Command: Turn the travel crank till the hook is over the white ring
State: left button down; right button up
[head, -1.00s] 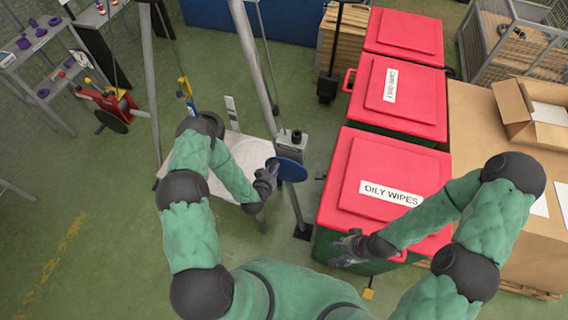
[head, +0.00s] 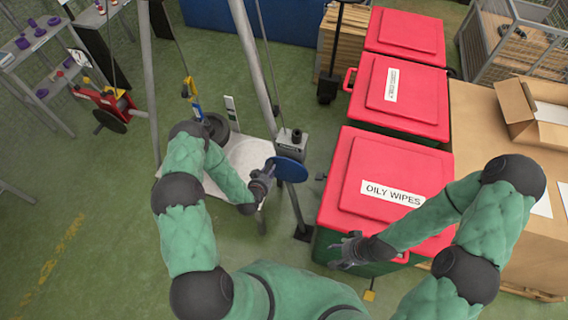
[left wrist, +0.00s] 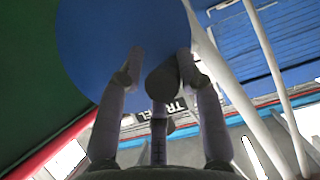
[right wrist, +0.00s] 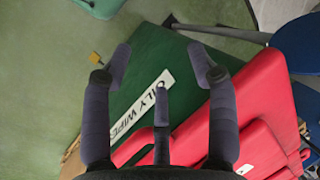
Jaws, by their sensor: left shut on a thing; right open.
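The travel crank is a blue disc (head: 290,169) on a grey post-mounted box. In the left wrist view the disc (left wrist: 105,35) fills the top, with its dark handle (left wrist: 162,84) between my fingers. My left gripper (head: 266,178) is shut on this handle. Behind it a partly covered label shows "TRAVEL". The hook (head: 190,88), with yellow and blue parts, hangs left of the grey mast, above and behind my left arm. A dark round weight (head: 216,127) shows just below it. My right gripper (head: 345,250) is open and empty beside the "OILY WIPES" bin.
A pale platform (head: 248,158) lies behind the left forearm. Red-lidded bins (head: 395,175) stand right of the crank, with cardboard boxes (head: 530,110) beyond. A shelf (head: 40,60) and red machine (head: 105,100) are at far left. Green floor at left is clear.

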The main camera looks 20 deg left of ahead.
pick_arm(q)
jog(key=shift+s+a+f, duration=0.15)
jog(key=shift+a+f, duration=0.15)
jog(key=shift+f, duration=0.3)
jog(key=shift+a, duration=0.1)
jog(key=shift+r, duration=0.15)
